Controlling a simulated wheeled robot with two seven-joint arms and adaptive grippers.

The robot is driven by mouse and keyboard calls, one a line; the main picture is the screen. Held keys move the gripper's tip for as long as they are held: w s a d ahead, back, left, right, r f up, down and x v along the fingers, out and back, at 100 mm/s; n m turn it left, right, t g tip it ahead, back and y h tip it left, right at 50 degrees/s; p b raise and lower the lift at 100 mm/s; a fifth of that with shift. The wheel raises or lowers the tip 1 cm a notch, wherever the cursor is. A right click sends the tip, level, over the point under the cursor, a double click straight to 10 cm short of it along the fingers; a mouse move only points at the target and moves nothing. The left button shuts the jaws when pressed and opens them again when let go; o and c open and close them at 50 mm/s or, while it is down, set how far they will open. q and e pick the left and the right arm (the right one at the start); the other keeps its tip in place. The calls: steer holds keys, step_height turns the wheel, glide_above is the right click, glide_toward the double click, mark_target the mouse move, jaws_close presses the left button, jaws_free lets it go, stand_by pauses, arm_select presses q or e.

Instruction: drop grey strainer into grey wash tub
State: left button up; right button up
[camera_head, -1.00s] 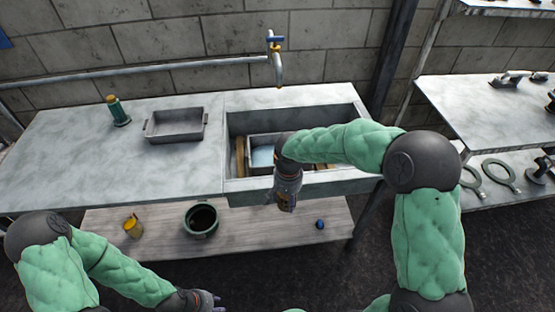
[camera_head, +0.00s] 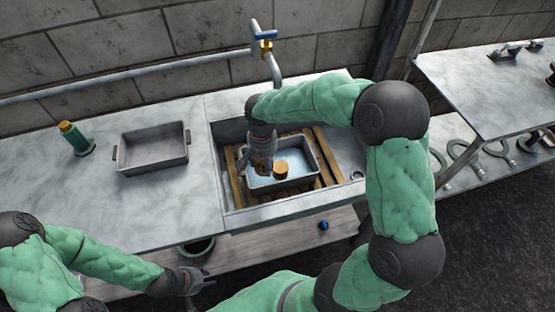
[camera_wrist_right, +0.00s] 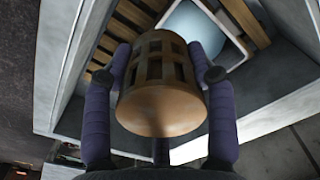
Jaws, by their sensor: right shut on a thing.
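My right gripper (camera_head: 262,166) reaches down over the grey tub (camera_head: 318,172), which stands on wooden slats in the sink and holds pale blue water. In the right wrist view its fingers (camera_wrist_right: 160,78) are shut on a brownish, slotted, cup-shaped strainer (camera_wrist_right: 158,100); it does not look grey. The tub's corner (camera_wrist_right: 232,32) shows beyond it. In the head view an orange-brown round piece (camera_head: 281,171) shows beside the gripper, over the water; I cannot tell whether it is the held strainer. My left gripper (camera_head: 205,281) is low at the front, its fingers apart and empty.
A grey two-handled pan (camera_head: 153,150) and a green bottle (camera_head: 74,138) stand on the counter left of the sink. A tap (camera_head: 268,52) rises behind the sink. A dark pot (camera_head: 198,248) and a blue knob (camera_head: 324,225) are on the lower shelf.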

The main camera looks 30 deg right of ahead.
steer(key=w+d+f+b, duration=0.1)
steer(key=d+f, duration=0.2)
steer(key=d, duration=0.1)
steer(key=w+d+f+b, duration=0.1)
steer(key=w+d+f, duration=0.1)
steer(key=d, duration=0.1)
steer(key=w+d+f+b, duration=0.1)
steer(key=d+f+b, duration=0.1)
steer(key=d+f, duration=0.1)
steer(key=shift+w+d+f, duration=0.15)
steer(key=shift+d+f, duration=0.2)
steer(key=shift+d, duration=0.45)
steer(key=shift+d+f, duration=0.15)
steer(key=shift+w+d+f+b, duration=0.15)
steer(key=shift+f+b, duration=0.2)
steer(key=shift+f, duration=0.55)
steer(key=shift+s+d+f+b, duration=0.1)
steer(key=shift+f+b, duration=0.25)
steer(key=shift+f, duration=0.55)
steer(key=shift+f, duration=0.25)
steer(key=o, duration=1.4)
